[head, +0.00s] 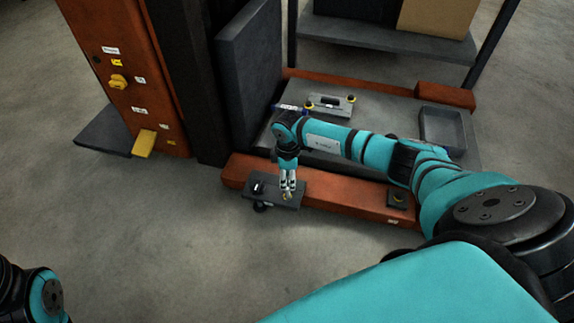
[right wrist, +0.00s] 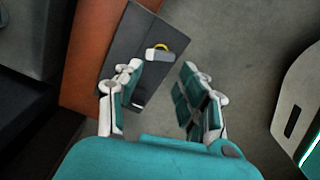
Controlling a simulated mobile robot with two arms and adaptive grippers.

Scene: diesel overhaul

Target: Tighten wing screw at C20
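My right gripper (head: 287,184) points down over the dark plate (head: 264,199) on the orange beam. In the right wrist view its two fingers (right wrist: 160,78) are spread apart with nothing between them. A small brass-coloured piece (head: 286,197), perhaps the wing screw, shows just below the fingertips in the head view; contact cannot be told. In the right wrist view a grey block with a yellow curved part (right wrist: 162,46) sits on the plate (right wrist: 127,40), beyond the fingertips. I cannot read a C20 mark. My left gripper is out of view; only part of that arm shows at lower left.
The orange beam (head: 335,200) carries a dark square fitting (head: 397,198) on the right. Behind it lie a grey deck with a plate (head: 330,104) bearing yellow knobs and an open tray (head: 442,130). An orange cabinet (head: 122,62) stands left. The front floor is clear.

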